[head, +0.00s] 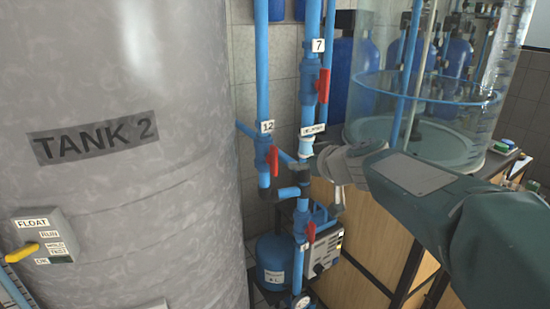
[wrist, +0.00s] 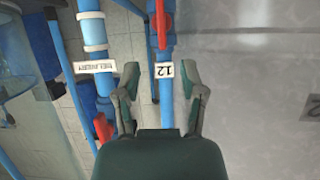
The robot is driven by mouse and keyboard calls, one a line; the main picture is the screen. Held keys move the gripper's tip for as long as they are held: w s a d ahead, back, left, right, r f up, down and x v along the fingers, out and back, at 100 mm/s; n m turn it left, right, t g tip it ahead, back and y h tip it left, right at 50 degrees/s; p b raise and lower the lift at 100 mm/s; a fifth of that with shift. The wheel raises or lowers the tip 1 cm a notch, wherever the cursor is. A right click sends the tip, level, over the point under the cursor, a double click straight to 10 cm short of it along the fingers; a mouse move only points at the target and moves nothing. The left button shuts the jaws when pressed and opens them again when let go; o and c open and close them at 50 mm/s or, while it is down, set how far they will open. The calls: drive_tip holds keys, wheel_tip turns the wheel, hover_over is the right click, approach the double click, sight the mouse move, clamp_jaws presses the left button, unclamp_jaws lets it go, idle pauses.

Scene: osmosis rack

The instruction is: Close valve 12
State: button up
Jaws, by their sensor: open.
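Valve 12 (head: 262,158) is a blue valve on a vertical blue pipe beside the grey tank, under a white "12" label (head: 267,126). Its red handle (head: 273,162) points roughly along the pipe. In the wrist view, which is upside down, the red handle (wrist: 161,22) is at the top and the "12" label (wrist: 163,69) is between the fingertips in the picture. My gripper (wrist: 160,76) is open and empty, its fingers either side of the pipe in that view. The handle lies beyond the fingertips, apart from them. In the head view my arm reaches in from the right.
The large grey tank 2 (head: 130,200) stands close on the left. A parallel pipe carries valve 7 with a red handle (head: 323,86). Another red handle (head: 311,232) is lower down. A clear cylindrical tank (head: 470,125) stands at right. Pipes crowd the space around valve 12.

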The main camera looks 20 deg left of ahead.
sight(277, 158)
drive_tip(key=x, duration=0.4)
drive_tip(key=r+x, duration=0.1)
drive_tip(key=x, duration=0.8)
drive_tip(key=shift+w+a+r, duration=0.15)
drive_tip(key=shift+w+a, duration=0.05)
drive_tip(key=shift+a, duration=0.25)
clamp_jaws()
